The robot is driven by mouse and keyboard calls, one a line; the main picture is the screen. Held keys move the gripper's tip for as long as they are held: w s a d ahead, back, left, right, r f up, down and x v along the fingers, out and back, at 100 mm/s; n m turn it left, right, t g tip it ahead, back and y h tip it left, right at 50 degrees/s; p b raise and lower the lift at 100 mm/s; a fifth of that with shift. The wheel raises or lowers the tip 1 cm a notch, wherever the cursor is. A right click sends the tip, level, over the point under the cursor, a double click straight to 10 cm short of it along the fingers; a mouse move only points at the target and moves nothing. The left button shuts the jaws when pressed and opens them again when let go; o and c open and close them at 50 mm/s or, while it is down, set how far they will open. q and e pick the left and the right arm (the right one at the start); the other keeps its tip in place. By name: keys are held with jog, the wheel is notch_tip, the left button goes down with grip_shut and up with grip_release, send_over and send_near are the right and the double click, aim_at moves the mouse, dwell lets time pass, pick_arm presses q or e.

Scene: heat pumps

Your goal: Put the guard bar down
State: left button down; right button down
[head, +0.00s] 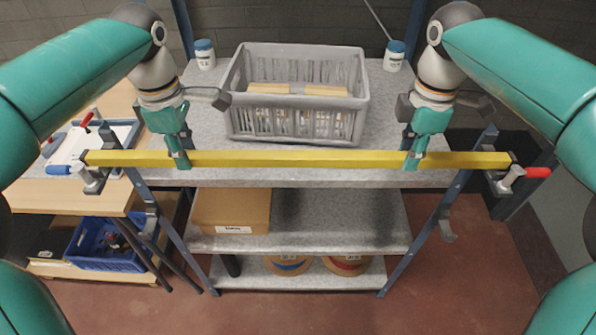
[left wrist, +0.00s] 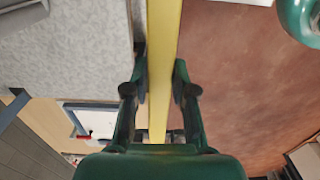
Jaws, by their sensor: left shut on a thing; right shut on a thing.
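The yellow guard bar (head: 297,159) runs level across the front of the shelf rack in the head view. Its left end is at a metal bracket (head: 92,178) and its right end at another bracket with a red handle (head: 508,180). My left gripper (head: 181,160) is shut on the bar left of its middle. My right gripper (head: 412,160) is shut on it right of the middle. In the left wrist view the bar (left wrist: 163,60) passes between the fingers of my left gripper (left wrist: 160,95). I cannot tell whether the bar rests in the brackets.
A grey crate (head: 295,130) with wooden-edged items stands on the top shelf, between two white jars (head: 204,55) (head: 394,57). A cardboard box (head: 232,212) is on the middle shelf. Lower hooks (head: 447,228) sit on the uprights. A workbench (head: 80,195) is at the left.

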pick_arm(q)
jog(key=shift+f, duration=0.5)
pick_arm(e)
jog(key=shift+f, duration=0.5)
pick_arm(q)
jog(key=c, duration=0.9)
grip_release()
jog(key=shift+c, duration=0.2)
pick_arm(e)
jog(key=c, duration=0.9)
grip_release()
jog(key=shift+c, duration=0.2)
pick_arm(q)
jog(key=shift+r, duration=0.15)
notch_tip(320, 180, up, 12)
jog(key=shift+f, duration=0.2)
pick_arm(e)
notch_tip(320, 180, up, 12)
jog(key=shift+f, duration=0.1)
